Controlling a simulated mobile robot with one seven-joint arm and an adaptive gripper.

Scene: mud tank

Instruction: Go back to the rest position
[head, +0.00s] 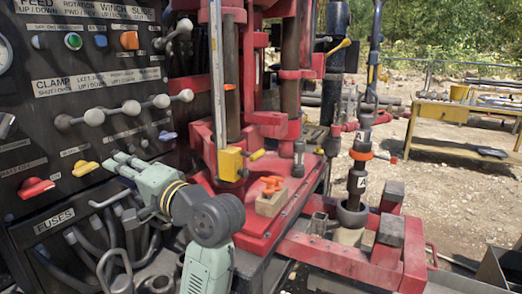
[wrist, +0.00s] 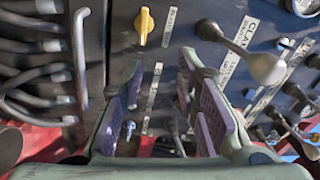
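My gripper (head: 113,165) is at the lower left of the head view, in front of the dark control panel (head: 112,75). It points at the panel, just right of a yellow knob (head: 85,168). In the wrist view, my gripper (wrist: 160,88) is open, with its two purple-padded fingers well apart. Nothing is held between them. The yellow knob (wrist: 144,26) and a lever with a round grey end (wrist: 264,68) lie beyond the fingertips. I cannot tell whether the fingers touch the panel.
Levers with round grey ends (head: 131,108) stick out above my gripper. A red knob (head: 37,188) is at left, and hoses (head: 95,240) hang below. The red rig (head: 255,225) stands close at right. A yellow table (head: 450,111) stands on open ground farther right.

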